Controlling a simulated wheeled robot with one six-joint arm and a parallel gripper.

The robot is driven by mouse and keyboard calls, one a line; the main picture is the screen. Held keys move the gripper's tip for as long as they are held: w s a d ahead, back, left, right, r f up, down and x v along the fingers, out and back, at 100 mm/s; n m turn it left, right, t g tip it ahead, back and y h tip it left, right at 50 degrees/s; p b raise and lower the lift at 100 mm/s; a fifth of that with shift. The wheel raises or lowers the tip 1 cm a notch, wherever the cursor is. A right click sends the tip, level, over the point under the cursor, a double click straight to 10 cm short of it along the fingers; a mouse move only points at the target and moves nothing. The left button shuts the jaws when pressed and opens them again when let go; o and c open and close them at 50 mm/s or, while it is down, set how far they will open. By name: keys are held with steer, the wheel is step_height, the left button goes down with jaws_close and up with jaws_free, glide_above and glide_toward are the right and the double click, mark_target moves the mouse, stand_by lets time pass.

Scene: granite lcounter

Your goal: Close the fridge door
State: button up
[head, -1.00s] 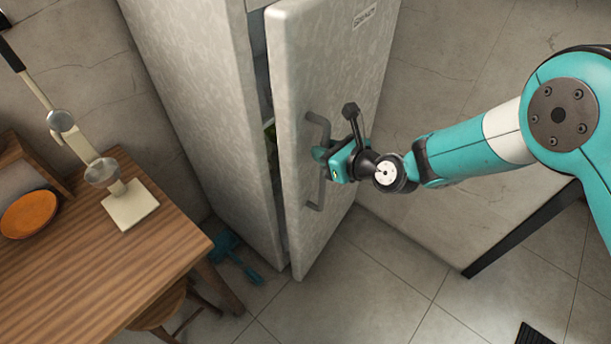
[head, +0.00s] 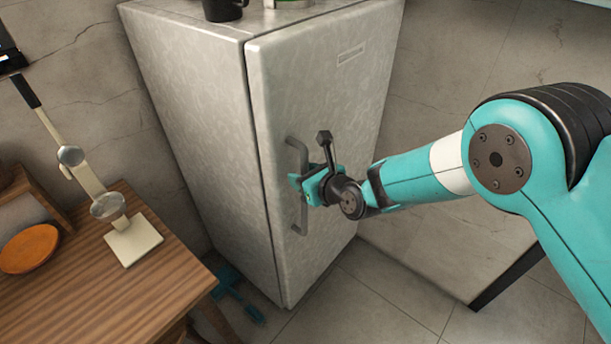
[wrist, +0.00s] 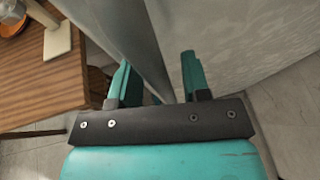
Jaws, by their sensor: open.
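The grey fridge (head: 190,110) stands in the middle of the head view. Its door (head: 345,110) lies against the fridge body, with only a thin dark seam between them and no inside showing. The vertical door handle (head: 302,222) is near the door's left edge. My gripper (head: 296,181) is at the middle of the handle, fingers on either side of it. In the wrist view my open gripper (wrist: 158,78) has a grey bar, apparently the handle (wrist: 152,55), between its two teal fingers. I cannot tell whether they touch it.
A wooden table (head: 150,270) with a cream stand (head: 133,240) and an orange plate (head: 30,248) is at the left. A black mug (head: 222,10) sits on the fridge top. A teal object (head: 240,293) lies on the floor beside the fridge. Floor in front is clear.

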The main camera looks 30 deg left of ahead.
steer(key=shift+d, duration=0.1)
steer(key=b+v, duration=0.4)
steer(key=v, duration=1.3)
steer(key=shift+s, duration=0.15)
steer(key=shift+r, duration=0.15)
steer(key=s+d+r+n+g+h, duration=0.1)
steer(key=s+d+r+n, duration=0.3)
steer(key=d+n, duration=0.4)
steer(key=s+d+r+n+g+h, duration=0.2)
steer(key=s+d+r+n+h, duration=0.2)
steer(key=d+n, duration=0.5)
steer(key=s+d+r+n+g+h, duration=0.1)
steer(key=s+d+r+n+h, duration=0.2)
steer(key=n, duration=0.9)
steer(key=s+d+r, duration=0.2)
steer(key=s+d, duration=0.2)
steer(key=d, duration=0.2)
steer(key=shift+s+r+g, duration=0.2)
steer(key=shift+r+g, duration=0.1)
steer(key=shift+g, duration=0.1)
